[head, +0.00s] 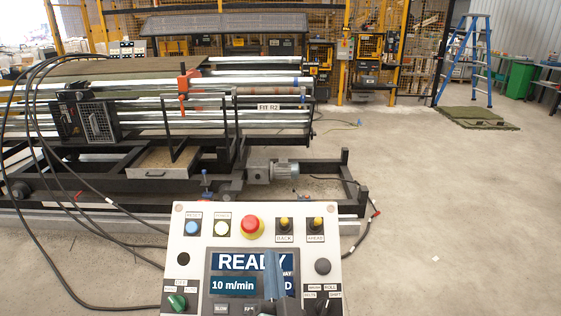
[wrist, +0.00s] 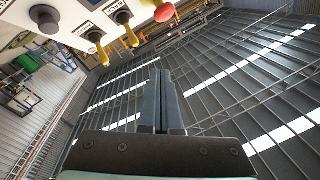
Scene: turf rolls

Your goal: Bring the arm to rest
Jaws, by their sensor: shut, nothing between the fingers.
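My gripper (wrist: 160,76) is shut and empty, its two grey fingers side by side in the wrist view. In the head view my gripper (head: 271,258) shows as a blue-grey shape in front of the control panel's screen (head: 232,262), covering part of its text. The screen reads READY and 10 m/min. The control panel (head: 190,255) also shows at the top left of the wrist view (wrist: 75,35), with yellow-tipped switches and a red button. I cannot tell whether the fingers touch the panel.
The roller machine (head: 220,100) with black frame and cables stands behind the panel. A blue stepladder (head: 470,60) and a green turf mat (head: 470,117) are at the back right. The concrete floor (head: 440,220) on the right is mostly clear.

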